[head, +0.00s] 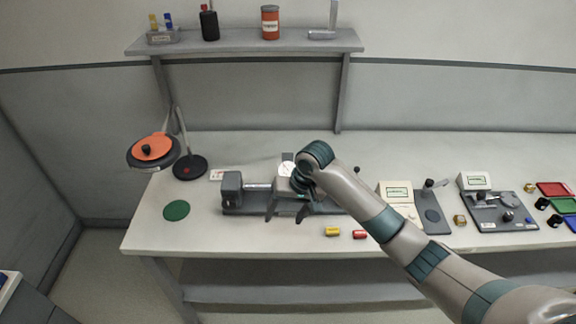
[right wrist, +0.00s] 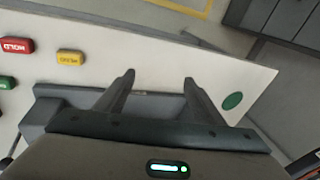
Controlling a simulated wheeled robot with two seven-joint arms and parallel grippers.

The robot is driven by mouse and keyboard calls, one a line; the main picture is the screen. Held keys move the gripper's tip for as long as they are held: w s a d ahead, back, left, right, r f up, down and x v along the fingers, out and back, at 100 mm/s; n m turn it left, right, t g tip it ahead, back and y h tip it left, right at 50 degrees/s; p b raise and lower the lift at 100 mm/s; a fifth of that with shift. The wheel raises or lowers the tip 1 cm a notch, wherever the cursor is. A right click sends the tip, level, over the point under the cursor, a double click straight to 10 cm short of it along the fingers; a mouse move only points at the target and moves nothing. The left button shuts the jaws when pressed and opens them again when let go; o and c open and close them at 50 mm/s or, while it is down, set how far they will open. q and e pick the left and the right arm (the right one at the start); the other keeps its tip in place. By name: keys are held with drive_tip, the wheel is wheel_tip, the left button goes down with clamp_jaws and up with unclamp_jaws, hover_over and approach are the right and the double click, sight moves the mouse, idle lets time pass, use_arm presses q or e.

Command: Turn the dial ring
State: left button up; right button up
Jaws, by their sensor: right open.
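A white round dial face (head: 287,169) shows just behind my right wrist, at a long grey bench fixture (head: 232,194). My wrist and gripper hide much of this part, so I cannot make out the dial's ring. My right gripper (head: 287,213) is over the middle of the fixture, its two fingers apart and pointing to the table's front edge. In the right wrist view the open fingers (right wrist: 159,77) have nothing visible between them but the fixture's edge and white tabletop. I cannot tell whether they touch the fixture. My left gripper is not in view.
A yellow block (head: 332,231) and a red block (head: 360,234) lie in front of the fixture. A green disc (head: 176,210) and an orange disc on a stand (head: 152,147) are left. Instrument boxes (head: 396,196) stand right. A shelf (head: 245,42) hangs behind.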

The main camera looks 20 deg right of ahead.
drive_tip(key=w+d+r+m, duration=0.35)
drive_tip(key=w+r, duration=0.45)
drive_tip(key=r, duration=0.3)
wheel_tip(320, 180, up, 11)
drive_tip(key=m, duration=0.2)
hover_over(288, 169)
drive_tip(key=s+d, duration=0.3)
drive_tip(key=d, duration=0.1)
drive_tip(key=shift+w+a+r+g+h, duration=0.1)
drive_tip(key=shift+w+a+g+h, duration=0.1)
drive_tip(key=shift+a+g+h, duration=0.1)
drive_tip(key=p+x, duration=0.6)
drive_tip(key=x, duration=0.9)
drive_tip(key=shift+w+f, duration=0.1)
drive_tip(key=shift+f, duration=0.2)
drive_tip(key=shift+x, duration=0.9)
drive_tip(key=shift+n, duration=0.25)
drive_tip(key=c, duration=1.1)
